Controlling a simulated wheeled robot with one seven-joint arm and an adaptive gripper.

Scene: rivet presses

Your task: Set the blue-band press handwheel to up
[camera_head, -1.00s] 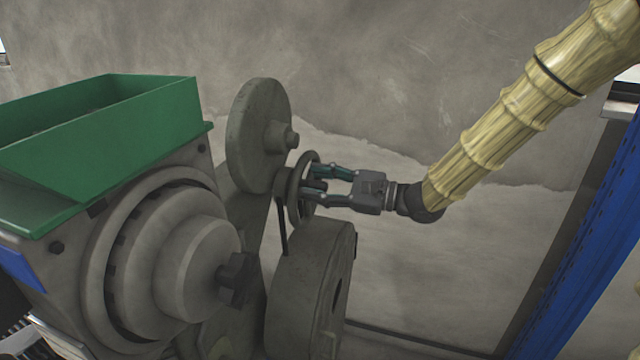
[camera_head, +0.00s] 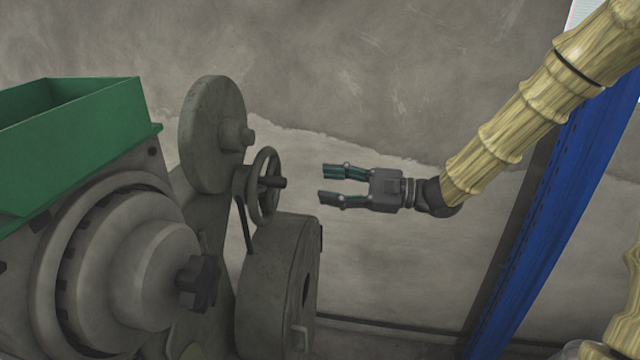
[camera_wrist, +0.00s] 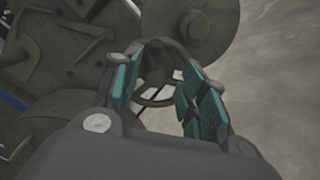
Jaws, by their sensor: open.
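A large grey disc (camera_head: 212,135) stands above the handwheel and a grey drum (camera_head: 270,285) below it. A green hopper (camera_head: 75,140) is at left. A blue post (camera_head: 535,215) stands at right. Space before the wall is free around my gripper.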

